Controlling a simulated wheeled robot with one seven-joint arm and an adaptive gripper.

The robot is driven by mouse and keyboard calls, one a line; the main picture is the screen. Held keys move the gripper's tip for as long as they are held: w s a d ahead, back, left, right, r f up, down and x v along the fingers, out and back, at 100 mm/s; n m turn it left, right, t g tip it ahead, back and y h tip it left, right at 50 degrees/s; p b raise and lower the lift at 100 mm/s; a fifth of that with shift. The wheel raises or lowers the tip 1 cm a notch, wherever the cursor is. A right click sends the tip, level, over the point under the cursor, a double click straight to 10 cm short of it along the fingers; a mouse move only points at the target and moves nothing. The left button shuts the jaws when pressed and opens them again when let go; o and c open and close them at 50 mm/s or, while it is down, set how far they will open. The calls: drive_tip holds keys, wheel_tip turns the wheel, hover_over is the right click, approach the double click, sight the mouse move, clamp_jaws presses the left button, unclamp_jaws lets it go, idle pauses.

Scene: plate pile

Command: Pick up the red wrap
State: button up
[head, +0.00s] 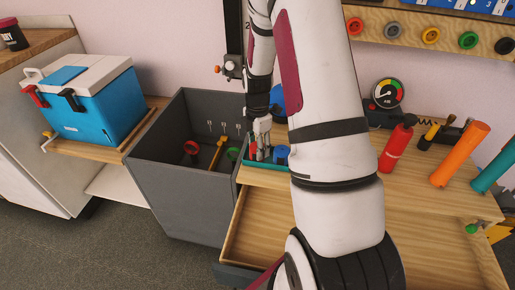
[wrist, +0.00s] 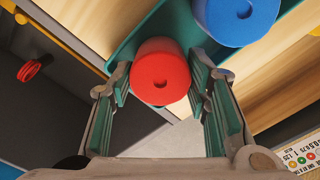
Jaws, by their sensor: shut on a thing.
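The red wrap (wrist: 160,65) is a short red roll with a small hole in its end. In the wrist view it sits between the two green-padded fingers of my gripper (wrist: 161,88), which is shut on it. The head view shows my gripper (head: 262,150) low over a teal tray (head: 268,167) on the wooden worktop, with a little of the red wrap (head: 252,147) beside the fingers. The tray also shows in the wrist view (wrist: 128,52). I cannot tell whether the wrap still touches the tray.
A blue roll (wrist: 235,18) lies in the tray, close to the right finger. A deep grey bin (head: 185,190) stands left of the worktop. An open drawer (head: 248,235) lies below. Red (head: 396,148) and orange (head: 460,153) cylinders stand to the right of my arm.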

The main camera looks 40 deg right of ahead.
drive_tip(key=shift+r, duration=0.7)
wheel_tip(320, 180, up, 3)
drive_tip(key=shift+f+p, duration=0.2)
drive_tip(key=shift+p, duration=0.4)
drive_tip(key=s+a+p, duration=0.2)
drive_tip(key=s+a, duration=0.1)
drive_tip(key=s, duration=1.2)
drive_tip(key=shift+s+a+r, duration=0.15)
drive_tip(key=shift+s+r, duration=0.2)
drive_tip(key=shift+r, duration=0.1)
